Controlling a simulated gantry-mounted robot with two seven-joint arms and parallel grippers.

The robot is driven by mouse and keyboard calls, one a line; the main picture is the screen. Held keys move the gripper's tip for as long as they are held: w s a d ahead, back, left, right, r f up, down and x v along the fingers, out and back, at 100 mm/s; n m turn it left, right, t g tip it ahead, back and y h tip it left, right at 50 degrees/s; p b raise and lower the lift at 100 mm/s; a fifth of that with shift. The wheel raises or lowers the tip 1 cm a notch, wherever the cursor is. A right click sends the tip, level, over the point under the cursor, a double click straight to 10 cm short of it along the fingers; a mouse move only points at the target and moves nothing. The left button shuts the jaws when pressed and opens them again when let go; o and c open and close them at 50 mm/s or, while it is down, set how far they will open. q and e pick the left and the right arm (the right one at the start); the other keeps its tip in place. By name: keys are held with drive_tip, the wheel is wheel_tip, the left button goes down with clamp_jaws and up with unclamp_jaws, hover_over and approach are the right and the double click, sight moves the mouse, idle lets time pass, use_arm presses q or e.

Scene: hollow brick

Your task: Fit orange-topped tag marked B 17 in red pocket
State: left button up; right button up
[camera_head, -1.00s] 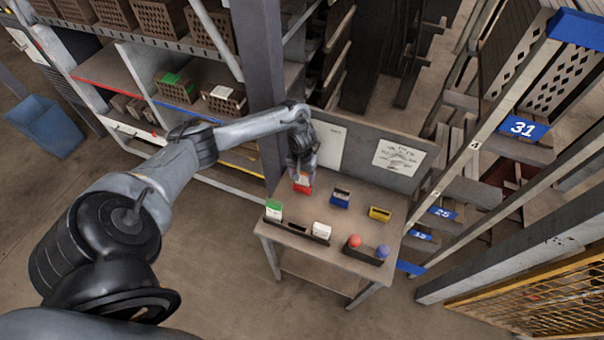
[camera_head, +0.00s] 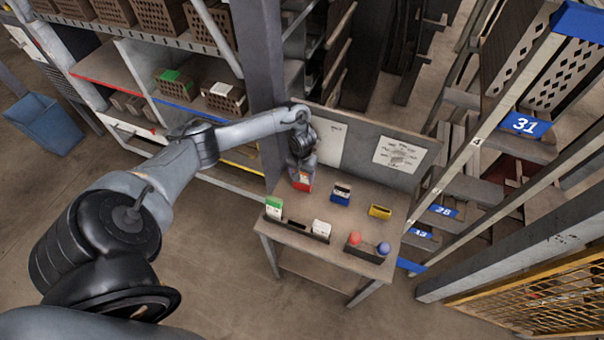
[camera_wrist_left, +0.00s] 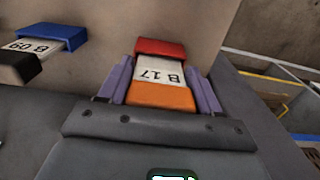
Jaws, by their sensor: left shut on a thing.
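The orange-topped tag (camera_wrist_left: 163,88) has a white face marked B 17. My left gripper (camera_head: 301,170) is shut on it; in the left wrist view its purple fingers (camera_wrist_left: 158,90) flank the tag near its orange end. The tag's white far end meets the red pocket (camera_wrist_left: 160,47), and its lowest part is hidden there; I cannot tell how deep it sits. In the head view the gripper is right over the red pocket (camera_head: 301,184) on the table, and covers most of the tag. My right gripper is not in view.
Right of the red pocket stand a blue pocket (camera_head: 340,197) with a black-topped tag marked B 09 (camera_wrist_left: 28,45) and a yellow pocket (camera_head: 380,211). In front are a dark tray (camera_head: 297,232) with tags and a holder (camera_head: 368,254) with red and blue balls. A panel (camera_head: 365,150) backs the table.

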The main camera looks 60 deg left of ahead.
use_arm(q)
drive_tip(key=shift+f+b, duration=0.3)
drive_tip(key=shift+f, duration=0.4)
idle(0.3)
drive_tip(key=o, duration=1.2)
drive_tip(key=shift+r, duration=0.1)
wheel_tip(320, 180, up, 10)
drive_tip(key=p, duration=0.3)
drive_tip(key=shift+f, duration=0.25)
drive_tip(key=shift+r+p, duration=0.35)
drive_tip(key=shift+r, duration=0.25)
